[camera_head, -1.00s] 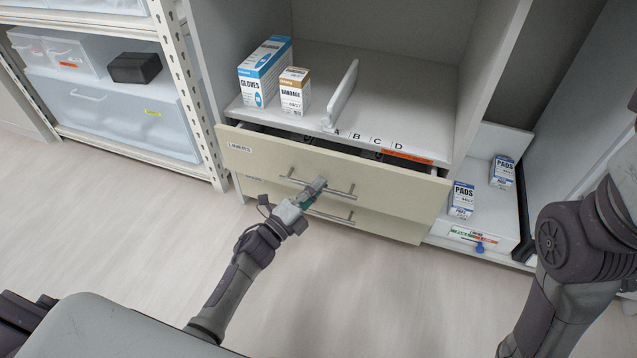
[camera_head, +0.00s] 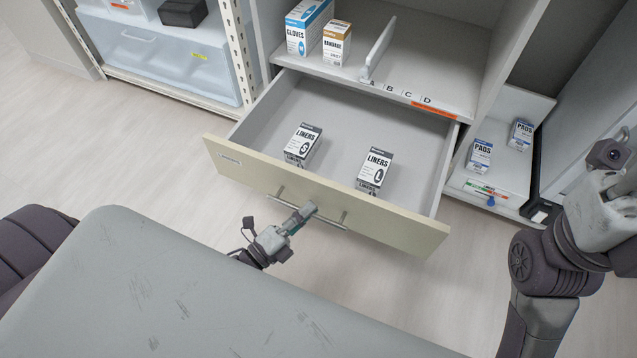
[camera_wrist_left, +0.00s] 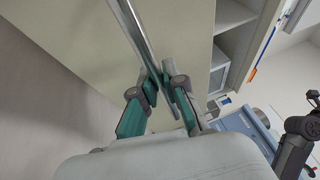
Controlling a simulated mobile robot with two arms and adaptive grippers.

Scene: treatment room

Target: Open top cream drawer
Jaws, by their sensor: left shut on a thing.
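The top cream drawer (camera_head: 330,205) is pulled far out of the cabinet, and its grey inside shows in the head view. Two LINERS boxes (camera_head: 303,146) (camera_head: 374,172) stand in it. My left gripper (camera_head: 303,214) is shut on the drawer's metal bar handle (camera_head: 340,222), near the handle's middle. In the left wrist view the fingers (camera_wrist_left: 166,88) close around the bar (camera_wrist_left: 135,35) in front of the cream front (camera_wrist_left: 75,45). My right arm is at the right of the head view, away from the drawer; its gripper fingers are not clearly visible.
Above the drawer, a shelf holds a GLOVES box (camera_head: 308,25), a BANDAGE box (camera_head: 336,43) and a white divider (camera_head: 378,48). PADS boxes (camera_head: 479,157) stand on a low shelf at right. Shelving with a blue bin (camera_head: 165,60) is at left. Floor (camera_head: 110,160) is clear at left.

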